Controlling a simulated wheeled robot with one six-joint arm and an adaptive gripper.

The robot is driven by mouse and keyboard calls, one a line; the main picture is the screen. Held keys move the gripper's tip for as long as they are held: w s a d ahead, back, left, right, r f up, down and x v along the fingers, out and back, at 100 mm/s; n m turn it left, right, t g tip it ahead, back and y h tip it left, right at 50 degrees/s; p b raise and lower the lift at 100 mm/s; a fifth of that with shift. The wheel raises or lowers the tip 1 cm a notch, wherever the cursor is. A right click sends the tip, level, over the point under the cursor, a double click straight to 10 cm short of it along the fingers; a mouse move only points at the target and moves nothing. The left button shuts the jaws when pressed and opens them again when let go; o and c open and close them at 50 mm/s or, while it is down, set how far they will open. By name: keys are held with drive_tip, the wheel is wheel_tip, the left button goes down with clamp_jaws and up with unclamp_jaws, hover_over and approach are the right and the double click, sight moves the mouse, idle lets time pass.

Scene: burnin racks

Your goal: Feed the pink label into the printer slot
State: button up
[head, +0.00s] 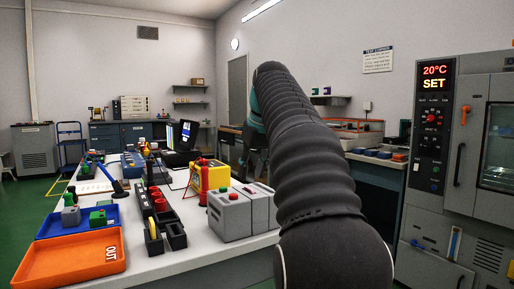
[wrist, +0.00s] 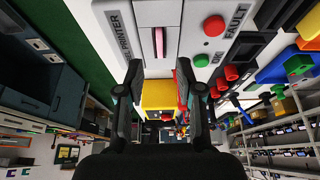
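The pink label (wrist: 159,42) shows in the wrist view as a narrow upright strip at the slot on the grey-white box lettered PRINTER (wrist: 121,32). I cannot tell how deep it sits in the slot. My gripper (wrist: 159,76) is open, its two dark fingers apart with nothing held between them. The fingertips are just below the label in the picture, one on each side of its line. A grey box, likely the printer (head: 262,203), stands on the table's right edge.
Beside the printer is a grey box with a red button (head: 229,213), lettered FAULT in the wrist view (wrist: 213,27). A yellow box (head: 212,176), black racks, an orange OUT tray (head: 70,262) and a blue tray (head: 78,221) share the table. An oven (head: 486,150) stands right.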

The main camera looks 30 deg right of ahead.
drive_tip(key=v, duration=0.8)
drive_tip(key=shift+r, duration=0.15)
drive_tip(key=shift+s+a, duration=0.1)
idle(0.4)
drive_tip(key=s+a+f, duration=0.9)
drive_tip(key=a+f, duration=0.2)
drive_tip(key=f, duration=0.1)
drive_tip(key=s+a+f, duration=0.1)
drive_tip(key=s+f, duration=0.3)
drive_tip(key=f, duration=0.4)
drive_tip(key=s+a+f, duration=0.2)
drive_tip(key=s+f, duration=0.3)
drive_tip(key=f, duration=0.3)
drive_tip(key=s+a+f+t, duration=0.1)
drive_tip(key=s+a+f, duration=0.1)
drive_tip(key=s+f, duration=0.3)
wheel_tip(320, 180, down, 3)
drive_tip(key=shift+a+f, duration=0.25)
